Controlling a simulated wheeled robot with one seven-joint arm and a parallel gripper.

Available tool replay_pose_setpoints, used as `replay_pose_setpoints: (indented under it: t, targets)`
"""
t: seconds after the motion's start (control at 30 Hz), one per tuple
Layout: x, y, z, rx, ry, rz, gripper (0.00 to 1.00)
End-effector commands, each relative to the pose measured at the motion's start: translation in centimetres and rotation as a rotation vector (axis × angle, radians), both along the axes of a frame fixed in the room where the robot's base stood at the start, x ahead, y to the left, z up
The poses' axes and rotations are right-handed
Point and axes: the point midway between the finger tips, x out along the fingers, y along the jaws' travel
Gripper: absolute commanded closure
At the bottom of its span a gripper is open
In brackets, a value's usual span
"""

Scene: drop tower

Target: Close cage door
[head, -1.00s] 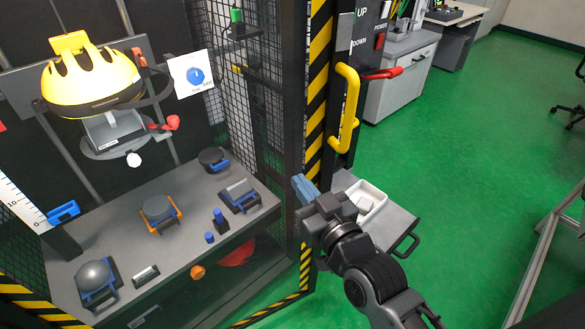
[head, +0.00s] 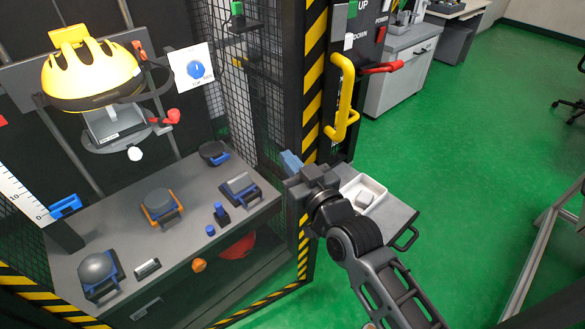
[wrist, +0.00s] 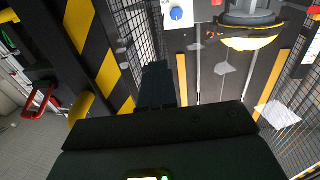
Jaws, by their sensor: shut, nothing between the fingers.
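The cage's open front shows in the head view, framed by a yellow-black striped post (head: 314,75) and dark wire mesh (head: 262,90). A yellow handle (head: 343,100) stands upright just right of the post, beside the control panel; whether it belongs to the door I cannot tell. My gripper (head: 291,162) is shut and empty, left of and below the handle, in front of the post's lower part. In the wrist view its fingers (wrist: 158,84) point toward the cage mesh, with the striped edge (wrist: 95,50) on the left. I see no contact with the post or mesh.
Inside the cage are a yellow helmet (head: 90,75) on a holder and a grey bench (head: 190,215) with several blue and orange fixtures. A grey shelf with a white tray (head: 376,188) is right of my gripper. A red lever (head: 382,67) juts out.

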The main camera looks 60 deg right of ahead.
Motion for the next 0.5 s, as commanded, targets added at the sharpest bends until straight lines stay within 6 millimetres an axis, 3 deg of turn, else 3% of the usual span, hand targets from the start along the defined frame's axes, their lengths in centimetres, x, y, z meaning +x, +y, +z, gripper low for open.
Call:
replay_pose_setpoints:
  t: [0.1, 0.5]
  targets:
    - [1.8, -1.2, -0.6, -0.007, 0.000, 0.035, 1.00]
    - [9.1, -4.1, 0.0, 0.004, -0.008, 0.109, 1.00]
